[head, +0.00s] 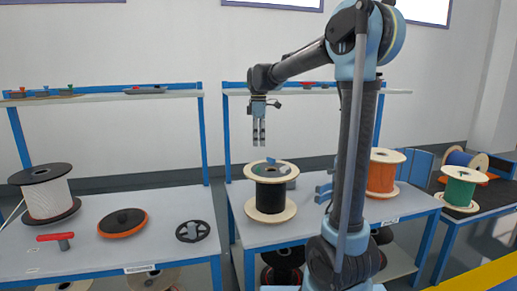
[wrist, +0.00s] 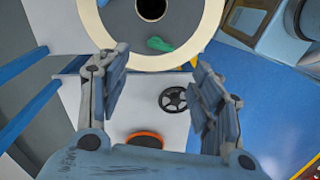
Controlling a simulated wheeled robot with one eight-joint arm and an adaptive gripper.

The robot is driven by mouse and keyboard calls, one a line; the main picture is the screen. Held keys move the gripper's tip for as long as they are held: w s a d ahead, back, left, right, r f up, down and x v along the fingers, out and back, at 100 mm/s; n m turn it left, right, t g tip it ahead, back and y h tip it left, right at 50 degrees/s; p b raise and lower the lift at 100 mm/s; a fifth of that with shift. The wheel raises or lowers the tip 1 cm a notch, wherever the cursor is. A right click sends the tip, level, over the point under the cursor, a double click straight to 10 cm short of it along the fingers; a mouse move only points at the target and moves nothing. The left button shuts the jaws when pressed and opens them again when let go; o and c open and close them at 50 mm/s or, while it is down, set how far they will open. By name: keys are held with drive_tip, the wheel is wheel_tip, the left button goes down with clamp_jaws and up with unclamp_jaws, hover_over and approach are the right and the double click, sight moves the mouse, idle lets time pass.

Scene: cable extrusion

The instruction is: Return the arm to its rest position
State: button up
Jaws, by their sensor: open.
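My gripper (head: 259,133) hangs pointing down in the head view, above a cable spool (head: 270,194) with pale wooden flanges and a dark winding. Clear air lies between the fingertips and the spool's top. In the wrist view my gripper (wrist: 160,90) has its two fingers spread apart with nothing between them. A pale round flange with a dark centre hole (wrist: 150,8) shows beyond the fingers in that view. My arm reaches up from the lower right of the head view and bends over to the left.
The left table holds a white spool (head: 46,195), an orange-black disc (head: 122,222), a red-handled tool (head: 56,238) and a black wheel (head: 192,231). An orange spool (head: 382,172) and a green spool (head: 460,190) stand right. Shelves (head: 100,95) run behind.

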drive_tip(key=shift+r, duration=0.2)
drive_tip(key=s+d+f+m+t, duration=0.1)
drive_tip(key=s+d+f+m, duration=0.2)
drive_tip(key=s+d+m, duration=0.35)
drive_tip(key=s+d+f+m, duration=0.3)
drive_tip(key=s+d+f, duration=0.1)
drive_tip(key=s+d, duration=0.5)
drive_tip(key=s+d+f+m+t, duration=0.1)
drive_tip(key=s+d+f+m, duration=0.1)
drive_tip(key=s+f+m, duration=0.2)
drive_tip(key=s+d+f+m, duration=0.3)
drive_tip(key=s+f+m, duration=0.2)
drive_tip(key=s+f, duration=0.6)
drive_tip(key=shift+s+d+f+t, duration=0.15)
drive_tip(key=shift+s+d+t, duration=0.25)
drive_tip(key=shift+s, duration=0.25)
